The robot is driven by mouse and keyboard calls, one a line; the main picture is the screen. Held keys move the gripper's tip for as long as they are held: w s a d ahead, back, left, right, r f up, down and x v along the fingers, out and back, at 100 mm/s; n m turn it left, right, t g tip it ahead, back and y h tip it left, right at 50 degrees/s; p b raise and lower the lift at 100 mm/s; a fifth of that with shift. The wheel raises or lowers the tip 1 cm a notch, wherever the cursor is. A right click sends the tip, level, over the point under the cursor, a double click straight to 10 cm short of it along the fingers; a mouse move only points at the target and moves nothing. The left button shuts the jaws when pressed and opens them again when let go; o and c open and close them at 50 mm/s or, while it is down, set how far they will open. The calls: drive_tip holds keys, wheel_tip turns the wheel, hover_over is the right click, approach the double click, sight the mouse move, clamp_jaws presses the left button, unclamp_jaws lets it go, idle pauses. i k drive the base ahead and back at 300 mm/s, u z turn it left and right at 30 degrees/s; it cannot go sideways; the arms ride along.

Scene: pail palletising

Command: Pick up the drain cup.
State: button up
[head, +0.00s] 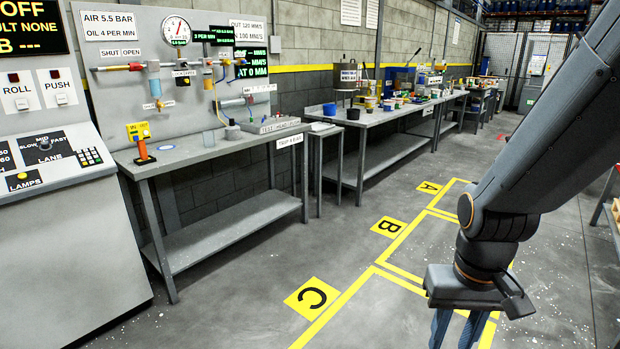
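A small, pale, see-through cup (209,139), which looks like the drain cup, stands upright on the grey test bench (190,154) against the wall. It is left of a grey round fitting with a hose (233,131) and apart from it. My gripper (457,338) hangs down at the bottom right, over the floor and far from the cup. Its two bluish fingers are spread with a gap between them, and nothing shows in the gap. The fingertips are cut off by the frame edge.
An orange-and-yellow device (141,143) stands left of the cup. A gauge panel with pipes (180,75) rises behind it. A grey block (280,125) lies at the bench's right end. A control console (55,200) stands left. The floor before the bench is clear, with yellow markings.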

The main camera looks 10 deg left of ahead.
sight(208, 136)
drive_tip(key=u, duration=0.35)
drive_tip(key=i, duration=2.2)
drive_tip(key=u, duration=1.2)
drive_tip(key=i, duration=1.7)
drive_tip(key=u, duration=0.85)
drive_tip(key=i, duration=0.3)
drive_tip(key=z, duration=0.1)
